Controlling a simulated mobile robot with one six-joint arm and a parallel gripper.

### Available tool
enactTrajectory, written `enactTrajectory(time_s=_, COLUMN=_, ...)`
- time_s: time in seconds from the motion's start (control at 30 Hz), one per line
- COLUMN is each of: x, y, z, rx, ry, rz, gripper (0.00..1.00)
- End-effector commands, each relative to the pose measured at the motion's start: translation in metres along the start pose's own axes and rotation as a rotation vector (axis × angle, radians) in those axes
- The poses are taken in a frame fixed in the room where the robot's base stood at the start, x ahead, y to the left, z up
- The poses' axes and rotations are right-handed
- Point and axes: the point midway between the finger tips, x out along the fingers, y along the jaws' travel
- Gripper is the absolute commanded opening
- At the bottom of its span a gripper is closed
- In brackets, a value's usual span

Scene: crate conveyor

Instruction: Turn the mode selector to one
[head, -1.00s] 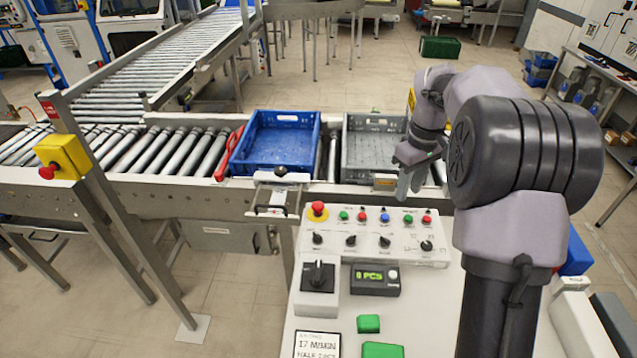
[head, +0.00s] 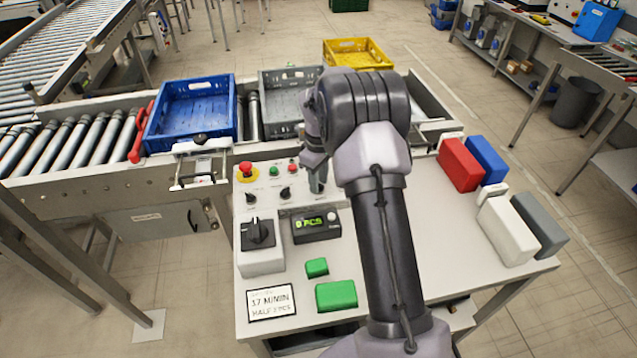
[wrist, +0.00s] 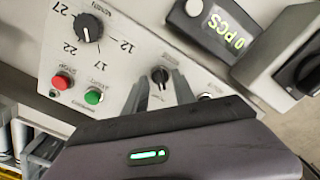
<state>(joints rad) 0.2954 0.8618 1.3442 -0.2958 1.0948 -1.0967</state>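The light grey control panel (head: 262,205) lies on the table below the conveyor, with its right part behind my arm. A small black selector knob (wrist: 160,75) shows upside down in the wrist view, its pointer line visible. Its label is too small to read, so I cannot tell for sure that it is the mode selector. My gripper (head: 316,182) is low over the panel. In the wrist view my gripper (wrist: 160,90) is open, one finger on each side of that knob; contact cannot be seen.
The speed knob (wrist: 88,28) with numbers, a red button (wrist: 62,82) and a green button (wrist: 93,97) are nearby. A red emergency button (head: 246,170), a counter display (head: 316,225) and a large rotary switch (head: 258,232) flank the panel. Green blocks (head: 336,295) lie in front.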

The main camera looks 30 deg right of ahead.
Motion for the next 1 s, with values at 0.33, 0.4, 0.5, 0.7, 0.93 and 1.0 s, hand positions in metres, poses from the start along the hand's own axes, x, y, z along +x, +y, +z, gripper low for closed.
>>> enactTrajectory(time_s=0.33, x=0.0, y=-0.0001, z=0.0, rx=0.0, ry=0.0, rz=0.0, gripper=0.08)
enactTrajectory(time_s=0.4, x=-0.0001, y=0.0, z=0.0, rx=0.0, ry=0.0, rz=0.0, gripper=0.0)
enactTrajectory(time_s=0.5, x=-0.0001, y=0.0, z=0.0, rx=0.0, ry=0.0, rz=0.0, gripper=0.0)
enactTrajectory(time_s=0.7, x=-0.0003, y=0.0, z=0.0, rx=0.01, ry=0.0, rz=0.0, gripper=0.0)
enactTrajectory(time_s=0.93, x=-0.0007, y=-0.0001, z=0.0001, rx=0.097, ry=-0.001, rz=0.0, gripper=0.0)
enactTrajectory(time_s=1.0, x=-0.0008, y=-0.0001, z=0.0001, rx=0.145, ry=-0.001, rz=0.0, gripper=0.0)
